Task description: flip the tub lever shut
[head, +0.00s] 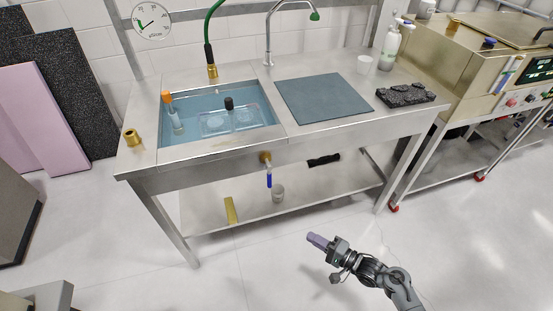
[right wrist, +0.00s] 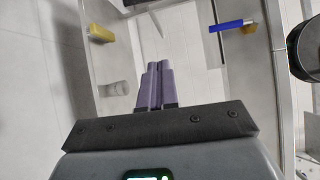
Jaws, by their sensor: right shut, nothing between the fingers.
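The tub (head: 228,108) is a water-filled basin set into the steel bench. A brass valve (head: 265,157) sticks out below its front edge, and its blue lever (head: 269,181) hangs straight down. In the right wrist view the blue lever (right wrist: 226,26) lies sideways beside the brass valve (right wrist: 250,29), at the upper right. My right gripper (head: 313,239) is over the floor in front of the bench, lower and right of the lever, apart from it. Its purple fingers (right wrist: 155,84) are together and empty. My left gripper is out of view.
The lower shelf (head: 310,185) carries a small cup (head: 278,192) and a yellow bar (head: 231,210). A bench leg (head: 174,230) stands at the left. A dark mat (head: 325,98) and a black rough block (head: 405,95) lie on the bench top. The floor in front is clear.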

